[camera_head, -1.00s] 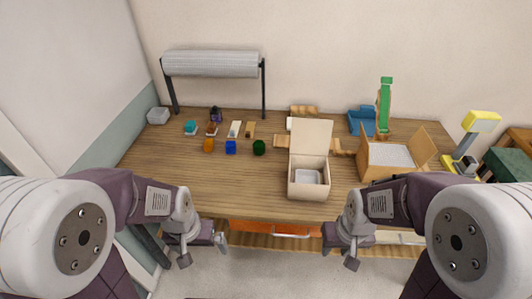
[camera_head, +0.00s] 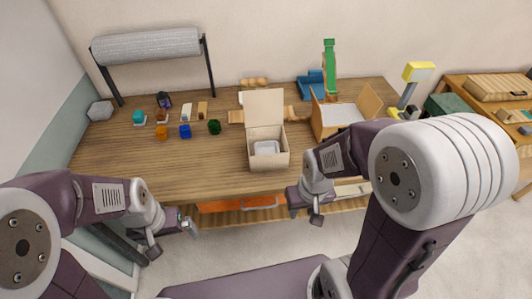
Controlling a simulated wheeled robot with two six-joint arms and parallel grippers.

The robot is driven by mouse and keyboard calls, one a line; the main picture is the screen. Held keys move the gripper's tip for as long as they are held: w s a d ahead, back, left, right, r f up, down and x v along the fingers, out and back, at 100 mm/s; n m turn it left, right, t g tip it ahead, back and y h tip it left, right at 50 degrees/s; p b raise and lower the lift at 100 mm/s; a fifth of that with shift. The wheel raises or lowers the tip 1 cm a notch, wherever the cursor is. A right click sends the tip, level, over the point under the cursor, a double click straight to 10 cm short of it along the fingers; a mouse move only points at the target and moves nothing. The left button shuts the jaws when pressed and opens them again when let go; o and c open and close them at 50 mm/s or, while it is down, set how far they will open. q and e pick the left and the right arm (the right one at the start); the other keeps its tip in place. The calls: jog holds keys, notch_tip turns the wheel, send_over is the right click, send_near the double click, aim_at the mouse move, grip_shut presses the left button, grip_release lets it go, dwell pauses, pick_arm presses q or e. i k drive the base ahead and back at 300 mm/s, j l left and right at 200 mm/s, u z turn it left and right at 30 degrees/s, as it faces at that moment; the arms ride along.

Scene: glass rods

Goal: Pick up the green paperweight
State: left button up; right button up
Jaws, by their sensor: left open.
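My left gripper (camera_head: 171,239) is open and empty, in front of the table's front edge and well below and nearer than the paperweight. My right gripper (camera_head: 304,214) is also at the front edge, to the right of the open box. Its fingers look apart with nothing between them. Neither gripper touches the paperweight.
An open cardboard box (camera_head: 268,160) with its lid up stands right of the paperweight. A second open box (camera_head: 330,125) is further right. A roll on a stand (camera_head: 146,45) is at the back left. Several small items sit behind the blocks. The table's front left is clear.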

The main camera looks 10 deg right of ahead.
aim_at(214, 126)
jog(key=i+j+u, duration=0.6)
jog(key=i+u, duration=0.2)
jog(key=i, duration=0.25)
